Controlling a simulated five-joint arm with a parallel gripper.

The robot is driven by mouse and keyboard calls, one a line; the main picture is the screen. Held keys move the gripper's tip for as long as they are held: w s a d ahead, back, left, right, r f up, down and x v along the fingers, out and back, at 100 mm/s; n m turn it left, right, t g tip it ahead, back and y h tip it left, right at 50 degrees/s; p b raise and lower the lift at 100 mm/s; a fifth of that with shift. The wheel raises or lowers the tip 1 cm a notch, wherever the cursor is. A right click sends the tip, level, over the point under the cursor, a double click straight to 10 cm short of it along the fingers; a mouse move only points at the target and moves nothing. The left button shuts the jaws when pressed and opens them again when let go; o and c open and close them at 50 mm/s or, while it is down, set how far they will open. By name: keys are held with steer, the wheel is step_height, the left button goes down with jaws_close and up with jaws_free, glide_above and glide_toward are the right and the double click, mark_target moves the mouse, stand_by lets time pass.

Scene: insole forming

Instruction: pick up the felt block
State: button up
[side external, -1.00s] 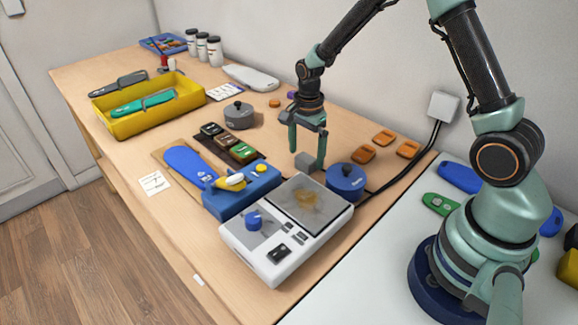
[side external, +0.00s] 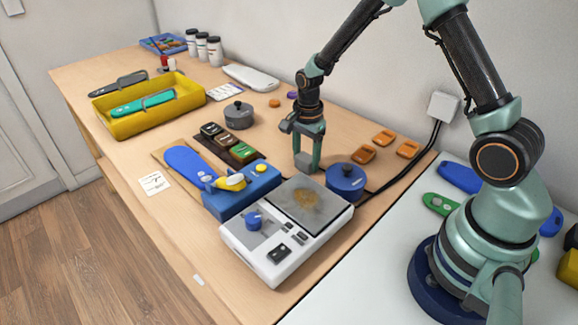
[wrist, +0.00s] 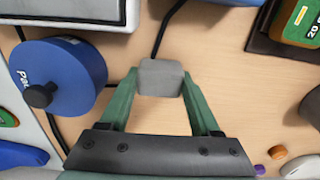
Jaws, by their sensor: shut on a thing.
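The felt block is a small grey block (side external: 303,160) on the wooden table, just behind the hot plate device. It also shows in the wrist view (wrist: 161,77), between the tips of the green fingers. My gripper (side external: 306,158) is shut on the block, with one finger on each side of it. In the wrist view my gripper (wrist: 160,85) has both fingertips against the block's sides. I cannot tell whether the block is clear of the table.
A blue round pot (side external: 346,183) stands close to the right of the block. The white hot plate device (side external: 285,265) is in front. Orange pieces (side external: 384,137) lie behind right.

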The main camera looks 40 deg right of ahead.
mark_target(306, 157)
step_height(306, 157, up, 20)
stand_by(0.4)
